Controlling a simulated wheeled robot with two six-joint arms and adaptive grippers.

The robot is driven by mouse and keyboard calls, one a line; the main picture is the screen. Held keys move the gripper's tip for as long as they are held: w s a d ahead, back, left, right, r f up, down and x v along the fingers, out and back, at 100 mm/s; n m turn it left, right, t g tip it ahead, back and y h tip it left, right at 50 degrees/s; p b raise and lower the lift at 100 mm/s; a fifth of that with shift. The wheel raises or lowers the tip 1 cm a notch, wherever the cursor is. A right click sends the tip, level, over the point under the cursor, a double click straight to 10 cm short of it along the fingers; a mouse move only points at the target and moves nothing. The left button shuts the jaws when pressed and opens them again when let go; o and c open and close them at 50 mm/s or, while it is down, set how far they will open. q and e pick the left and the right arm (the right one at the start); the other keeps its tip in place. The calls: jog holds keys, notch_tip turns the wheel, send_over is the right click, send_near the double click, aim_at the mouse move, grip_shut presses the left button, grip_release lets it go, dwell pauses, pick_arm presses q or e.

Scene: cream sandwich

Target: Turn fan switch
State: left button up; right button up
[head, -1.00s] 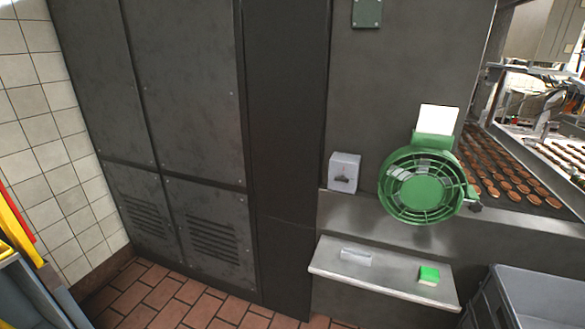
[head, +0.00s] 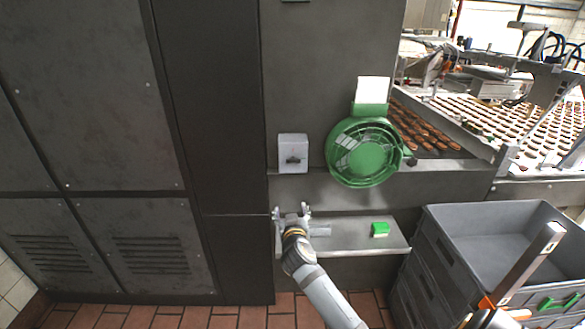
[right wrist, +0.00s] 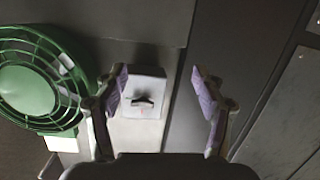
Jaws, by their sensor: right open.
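The fan switch is a light grey box (head: 293,153) with a dark knob (head: 292,160), mounted on the wall left of the green fan (head: 364,155). In the right wrist view, the switch box (right wrist: 142,95) and its dark knob (right wrist: 143,102) show between the fingers, nearer the left finger. My right gripper (head: 291,211) is open, with its fingers pointing up below the switch in the head view. It looks empty and apart from the knob. The fan (right wrist: 35,85) lies to the left in the right wrist view. My left gripper is not in view.
Grey crates (head: 430,215) stand at right. A conveyor with brown discs (head: 500,112) lies behind. Dark cabinets (head: 90,100) fill the left.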

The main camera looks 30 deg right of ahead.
jog(key=m+t+h, duration=0.1)
jog(key=m+h, duration=0.1)
send_near(293, 162)
jog(key=p+x, duration=0.2)
jog(key=x, duration=0.5)
jog(key=shift+w+d+r+p, duration=0.1)
jog(key=shift+d+r+p, duration=0.1)
jog(key=shift+p, duration=0.2)
jog(key=shift+w+d+f, duration=0.1)
jog(key=shift+w+d, duration=0.1)
jog(key=shift+w, duration=0.2)
jog(key=shift+c, duration=0.4)
jog(key=c, duration=1.1)
